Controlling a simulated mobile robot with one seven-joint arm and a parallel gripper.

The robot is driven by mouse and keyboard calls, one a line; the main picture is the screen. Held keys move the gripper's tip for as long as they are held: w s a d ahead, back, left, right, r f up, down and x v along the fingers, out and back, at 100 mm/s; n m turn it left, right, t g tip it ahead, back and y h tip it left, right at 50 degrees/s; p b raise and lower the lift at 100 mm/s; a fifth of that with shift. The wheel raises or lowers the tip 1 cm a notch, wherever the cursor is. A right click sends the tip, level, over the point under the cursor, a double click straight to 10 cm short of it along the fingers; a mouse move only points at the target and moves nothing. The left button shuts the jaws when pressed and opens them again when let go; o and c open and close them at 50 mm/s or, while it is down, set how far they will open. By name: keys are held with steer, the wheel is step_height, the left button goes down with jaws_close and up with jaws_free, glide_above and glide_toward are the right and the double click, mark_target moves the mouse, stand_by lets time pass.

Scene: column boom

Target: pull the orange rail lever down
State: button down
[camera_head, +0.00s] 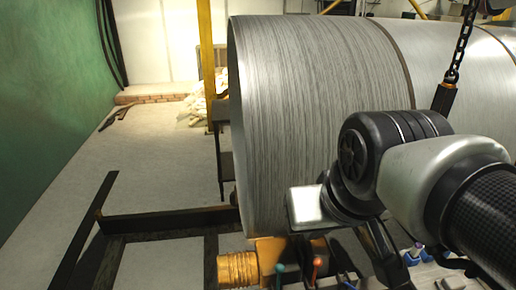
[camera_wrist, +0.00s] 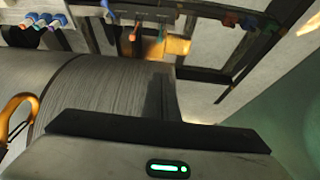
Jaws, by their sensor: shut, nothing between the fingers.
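A small lever with an orange-red knob (camera_head: 316,263) stands at the bottom of the head view, below the big metal drum. A teal-knobbed lever (camera_head: 279,269) stands to its left. I cannot tell for certain whether the orange-red one is the orange rail lever. My gripper's pale housing (camera_head: 310,207) is above the levers in front of the drum; its fingers are hidden there. In the wrist view my gripper (camera_wrist: 163,90) is shut and empty, dark against the drum. The levers are small beyond it, near the yellow cylinder, with a clear gap.
The large grey drum (camera_head: 310,95) fills the middle. A yellow ribbed cylinder (camera_head: 237,270) lies below its left end. Dark floor beams (camera_head: 165,222) run at the left. A chain (camera_head: 461,45) hangs at the right.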

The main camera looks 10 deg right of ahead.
steer(key=w+d+f+g+h+b, duration=0.2)
steer(key=f+h+b, duration=0.1)
steer(key=f, duration=0.5)
steer(key=w+d+f+g+h+b, duration=0.2)
steer(key=f+g+h+b, duration=0.1)
steer(key=f, duration=0.5)
steer(key=w+d+f+g+h+b, duration=0.2)
steer(key=f+h+b, duration=0.1)
steer(key=f, duration=0.5)
steer(key=w+f+n+t+h+b, duration=0.2)
steer(key=w+f+h+b, duration=0.3)
steer(key=f, duration=0.6)
steer(key=n+t+h+b, duration=0.1)
steer(key=n+t+b, duration=0.1)
steer(key=n+t, duration=0.5)
glide_toward(314, 275)
steer(key=a+r+m+t, duration=0.1)
steer(key=a+m+t, duration=0.1)
steer(key=shift+a, duration=0.1)
steer(key=x, duration=1)
steer(key=shift+r+m+b, duration=0.1)
steer(key=shift+m+b, duration=0.2)
steer(key=shift+b, duration=0.05)
